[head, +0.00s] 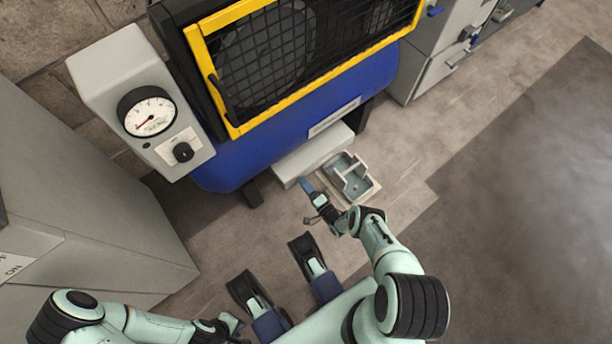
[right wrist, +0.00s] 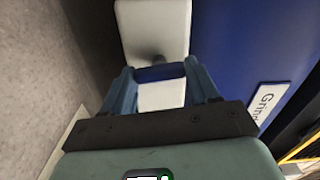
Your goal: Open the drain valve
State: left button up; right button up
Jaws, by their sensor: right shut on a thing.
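The drain valve's dark blue handle (right wrist: 160,73) shows in the right wrist view, across a pale grey box (right wrist: 150,25) beside the blue tank (right wrist: 225,55). A short grey stem seems to run from the handle towards the box. My right gripper (right wrist: 161,88) has one blue finger at each end of the handle and is shut on it. In the head view my right gripper (head: 306,184) is at the front of the pale box (head: 312,155) under the tank, and the handle is hidden there. My left gripper (head: 238,322) is low in the head view, apart from the valve; its jaws are unclear.
A tray with compartments (head: 352,178) lies on the floor right of my right gripper. A grey panel with a gauge (head: 150,112) and a black knob (head: 182,152) stands left of the tank. A grey cabinet (head: 90,215) fills the left side. The floor at right is clear.

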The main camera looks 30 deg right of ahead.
jog(key=shift+w+m, duration=0.1)
jog(key=shift+m, duration=0.8)
jog(key=o, duration=1.1)
jog(key=shift+c, duration=0.2)
pick_arm(q)
jog(key=w+r+t+p, duration=0.2)
jog(key=w+r+p, duration=0.1)
jog(key=w, duration=0.3)
jog(key=shift+d, duration=0.35)
pick_arm(e)
jog(key=s+d, duration=0.1)
jog(key=s, duration=1.2)
jog(key=shift+s, duration=0.2)
pick_arm(q)
jog(key=shift+r, duration=0.1)
